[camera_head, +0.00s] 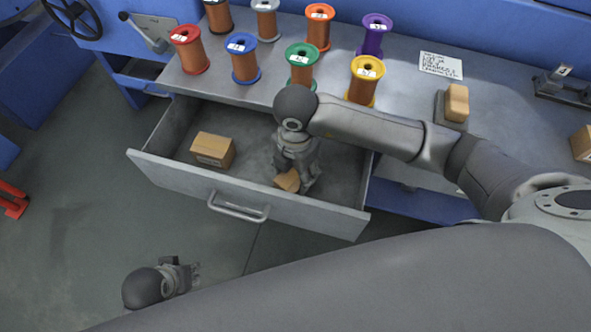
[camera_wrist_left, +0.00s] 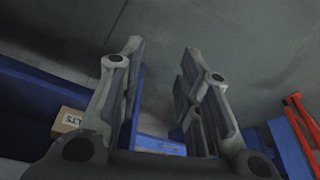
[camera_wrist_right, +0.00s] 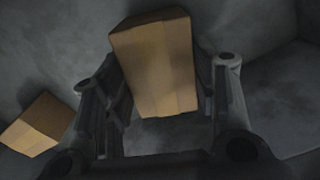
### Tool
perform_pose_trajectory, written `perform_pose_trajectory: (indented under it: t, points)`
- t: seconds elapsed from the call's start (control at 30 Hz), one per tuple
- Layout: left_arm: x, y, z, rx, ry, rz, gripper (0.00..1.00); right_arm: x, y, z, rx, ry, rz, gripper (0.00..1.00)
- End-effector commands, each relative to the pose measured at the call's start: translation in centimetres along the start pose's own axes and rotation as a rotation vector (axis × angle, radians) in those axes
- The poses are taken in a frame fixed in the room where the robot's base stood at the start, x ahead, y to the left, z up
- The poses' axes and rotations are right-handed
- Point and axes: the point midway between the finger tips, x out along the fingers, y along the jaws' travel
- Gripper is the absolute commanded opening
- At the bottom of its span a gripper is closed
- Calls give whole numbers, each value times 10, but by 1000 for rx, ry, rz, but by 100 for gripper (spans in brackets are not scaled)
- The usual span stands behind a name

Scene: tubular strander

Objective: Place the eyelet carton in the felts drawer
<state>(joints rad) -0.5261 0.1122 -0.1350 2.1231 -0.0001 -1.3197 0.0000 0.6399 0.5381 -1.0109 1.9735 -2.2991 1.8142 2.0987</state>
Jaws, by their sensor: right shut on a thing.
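A small brown carton (camera_head: 287,181) is in the jaws of my right gripper (camera_head: 298,184), low inside the open grey drawer (camera_head: 330,219). In the right wrist view this carton (camera_wrist_right: 156,68) sits between the fingers, tilted. Whether it touches the drawer floor I cannot tell. I cannot read any label on it. My left gripper (camera_head: 190,272) is low in front of the drawer, apart from it. In the left wrist view its fingers (camera_wrist_left: 163,70) are spread and empty.
Another brown carton (camera_head: 212,150) lies in the drawer's left part; the drawer handle (camera_head: 238,210) faces the floor. Above, the grey bench (camera_head: 408,92) carries several wire spools, a paper note (camera_head: 440,65) and a block-like tan object (camera_head: 456,103). Drawer floor between the cartons is clear.

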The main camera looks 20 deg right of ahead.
Motion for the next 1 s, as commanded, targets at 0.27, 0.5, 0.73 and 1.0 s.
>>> perform_pose_trajectory:
  t: [0.27,0.5,0.73,1.0]
  points:
    - [-6,0,-2,0,6,0,32,2,0,0,0,0,0,60]
    - [-5,0,-2,-1,5,0,32,2,0,0,0,0,-1,75]
    - [-5,0,-2,-1,4,0,32,2,0,0,0,0,0,75]
    - [20,1,8,3,-17,2,32,-29,1,0,-1,-1,4,75]
